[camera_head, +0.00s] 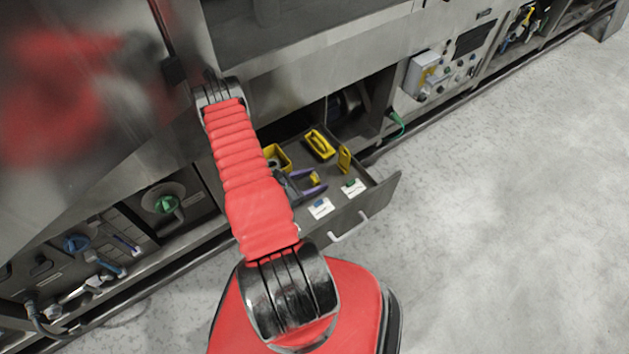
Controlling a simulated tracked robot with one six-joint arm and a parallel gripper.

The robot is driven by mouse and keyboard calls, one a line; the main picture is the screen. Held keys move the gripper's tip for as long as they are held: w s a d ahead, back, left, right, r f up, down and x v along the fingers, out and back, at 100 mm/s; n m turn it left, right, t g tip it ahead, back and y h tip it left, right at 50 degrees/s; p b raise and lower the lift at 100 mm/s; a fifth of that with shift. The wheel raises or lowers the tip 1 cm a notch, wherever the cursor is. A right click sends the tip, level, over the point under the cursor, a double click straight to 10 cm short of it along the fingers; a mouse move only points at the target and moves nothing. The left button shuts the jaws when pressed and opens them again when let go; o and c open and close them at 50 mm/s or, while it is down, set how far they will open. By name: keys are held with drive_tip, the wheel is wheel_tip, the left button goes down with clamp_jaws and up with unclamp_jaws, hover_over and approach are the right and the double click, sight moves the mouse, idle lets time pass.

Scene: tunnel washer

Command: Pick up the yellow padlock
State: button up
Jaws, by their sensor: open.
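The pulled-out grey drawer (373,199) holds several yellow items, and I cannot tell for sure which is the yellow padlock. A small yellow piece (315,180) lies among purple parts near the drawer's middle. A flat yellow piece (344,158) stands tilted near the right side. A longer yellow piece with a dark opening (319,144) lies at the back. A yellow open box-like item (279,156) is at the left, partly hidden by my red arm. My arm covers the drawer's left part. My gripper cannot be made out.
White labels (320,208) with blue and green marks lie along the drawer's front, above its handle (350,229). Steel machine walls stand behind and left. A green valve knob (166,204) and a blue one (76,243) are on the lower left panel. The right floor is clear.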

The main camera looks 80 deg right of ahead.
sight(314, 178)
drive_tip(key=shift+c, duration=0.3)
drive_tip(key=c, duration=1.1)
drive_tip(key=shift+r, duration=5.05)
